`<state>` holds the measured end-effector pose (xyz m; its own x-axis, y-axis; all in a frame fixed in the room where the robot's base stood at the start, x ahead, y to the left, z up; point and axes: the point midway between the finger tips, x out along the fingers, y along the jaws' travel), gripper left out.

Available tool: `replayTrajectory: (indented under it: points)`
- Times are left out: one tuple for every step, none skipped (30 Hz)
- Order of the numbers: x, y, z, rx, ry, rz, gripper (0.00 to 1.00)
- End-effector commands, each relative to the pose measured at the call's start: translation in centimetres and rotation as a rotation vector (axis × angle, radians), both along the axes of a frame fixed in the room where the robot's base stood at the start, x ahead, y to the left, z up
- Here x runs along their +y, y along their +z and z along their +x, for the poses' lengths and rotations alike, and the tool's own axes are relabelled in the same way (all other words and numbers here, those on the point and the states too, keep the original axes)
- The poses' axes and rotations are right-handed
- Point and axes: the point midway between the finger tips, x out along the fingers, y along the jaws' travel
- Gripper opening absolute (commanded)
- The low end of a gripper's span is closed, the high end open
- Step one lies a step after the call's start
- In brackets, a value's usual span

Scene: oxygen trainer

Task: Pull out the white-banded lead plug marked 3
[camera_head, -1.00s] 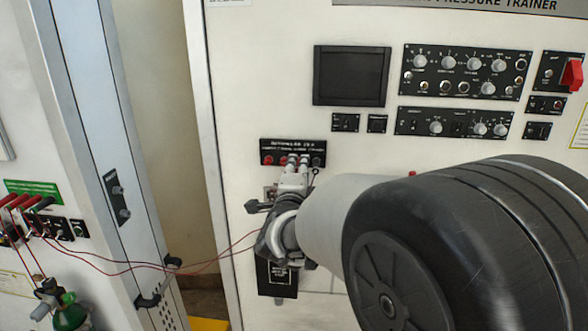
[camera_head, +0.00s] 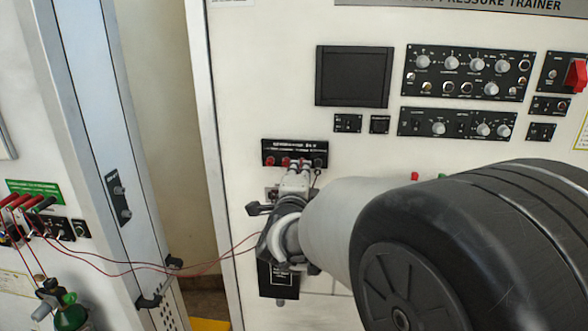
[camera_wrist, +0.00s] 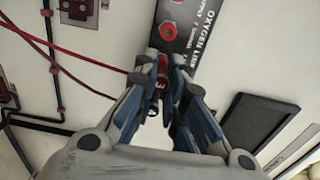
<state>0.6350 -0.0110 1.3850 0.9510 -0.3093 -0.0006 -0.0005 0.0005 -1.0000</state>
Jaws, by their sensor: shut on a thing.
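My gripper (camera_wrist: 161,68) is shut on a dark red plug marked 3 (camera_wrist: 160,86), seen between its fingertips in the wrist view. The fingers hide much of the plug, and I cannot make out its white band clearly. In the head view my gripper (camera_head: 298,168) is at the lower edge of the black oxygen line panel (camera_head: 294,146). Red sockets (camera_wrist: 168,31) on this panel show beyond the fingertips in the wrist view. Whether the plug's tip touches a socket is hidden.
Red leads (camera_head: 215,264) run left across the gap to plugs on the left cabinet (camera_head: 20,203). A green bottle (camera_head: 70,317) stands at lower left. A dark screen (camera_head: 353,76) and knob panels (camera_head: 467,72) are on the trainer's front.

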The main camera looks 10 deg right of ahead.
Motion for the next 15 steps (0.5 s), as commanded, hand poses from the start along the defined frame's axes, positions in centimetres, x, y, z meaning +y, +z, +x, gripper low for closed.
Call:
replayTrajectory:
  points:
    - [0.1,0.0,-0.2,0.000,0.001,0.000,0.00]
    - [0.1,-0.1,-0.4,0.000,0.001,0.000,0.00]
    - [0.2,-0.1,-0.5,0.000,0.001,0.000,0.00]
    - [0.2,-0.1,-0.6,0.000,0.001,0.000,0.00]
    - [0.3,-0.1,-0.7,0.000,0.001,0.000,0.00]
    - [0.3,-0.1,-0.9,0.000,0.002,0.000,0.00]
    - [0.4,-0.1,-1.0,0.000,0.002,0.000,0.00]
    - [0.4,-0.1,-1.1,0.000,0.002,0.000,0.00]
    - [0.5,-0.1,-1.3,0.000,0.002,0.001,0.00]
    - [0.5,-0.1,-1.4,0.000,0.002,0.001,0.00]
    - [0.5,-0.1,-1.5,0.000,0.002,0.001,0.00]
    - [0.6,-0.1,-1.6,0.000,0.002,0.001,0.00]
    - [0.6,-0.1,-1.8,0.001,0.001,0.000,0.00]
    - [0.7,-0.1,-1.9,0.001,0.001,0.000,0.00]
    - [0.7,-0.1,-2.0,0.001,0.001,0.000,0.00]
